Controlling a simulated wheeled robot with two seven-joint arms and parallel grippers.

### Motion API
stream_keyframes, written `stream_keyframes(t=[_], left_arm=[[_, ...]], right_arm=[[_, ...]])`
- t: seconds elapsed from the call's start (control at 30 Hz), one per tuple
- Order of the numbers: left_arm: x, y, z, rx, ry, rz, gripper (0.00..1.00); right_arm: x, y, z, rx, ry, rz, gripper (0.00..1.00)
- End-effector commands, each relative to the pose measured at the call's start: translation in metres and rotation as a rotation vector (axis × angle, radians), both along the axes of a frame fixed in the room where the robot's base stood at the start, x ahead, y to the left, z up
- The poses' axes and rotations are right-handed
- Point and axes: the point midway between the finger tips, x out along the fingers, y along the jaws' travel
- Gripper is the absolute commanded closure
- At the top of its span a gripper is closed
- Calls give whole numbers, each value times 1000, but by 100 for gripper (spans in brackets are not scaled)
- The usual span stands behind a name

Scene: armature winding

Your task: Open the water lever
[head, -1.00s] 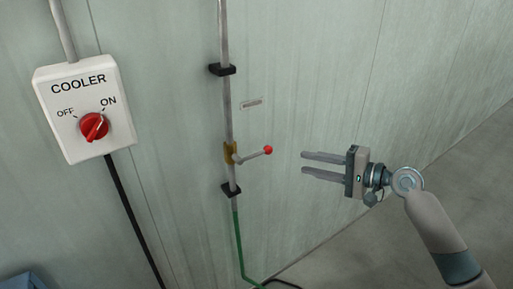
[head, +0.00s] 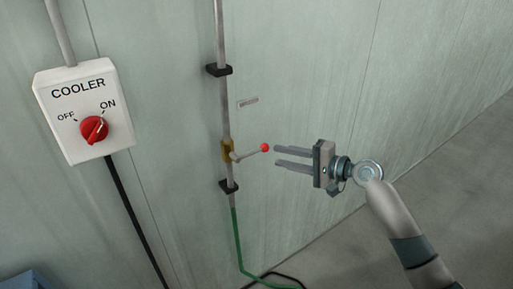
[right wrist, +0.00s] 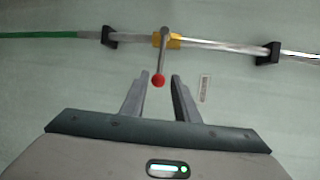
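The water lever (head: 249,153) is a thin grey rod with a red ball end (head: 265,148). It juts to the right from a brass valve (head: 228,151) on a vertical grey pipe. My right gripper (head: 276,156) is open, just right of the red ball, with its fingers pointing left toward it. In the right wrist view the red ball (right wrist: 159,81) shows between the tips of the two open fingers (right wrist: 160,82), with no visible contact. The brass valve (right wrist: 166,41) lies beyond it. My left gripper is not in view.
A white cooler switch box (head: 85,110) with a red knob is on the wall at left. Black brackets (head: 219,70) hold the pipe. A green hose (head: 238,240) runs down from it. A small label (head: 248,102) is above the lever. The wall right of the lever is clear.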

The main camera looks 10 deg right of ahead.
Motion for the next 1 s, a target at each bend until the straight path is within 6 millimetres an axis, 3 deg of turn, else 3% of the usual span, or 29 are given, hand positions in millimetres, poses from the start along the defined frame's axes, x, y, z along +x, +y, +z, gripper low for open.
stream_keyframes(t=[0.5,1.0], left_arm=[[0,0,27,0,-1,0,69],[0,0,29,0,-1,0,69]], right_arm=[[59,60,-13,2,1,1,72],[68,69,-18,-1,0,0,72]])
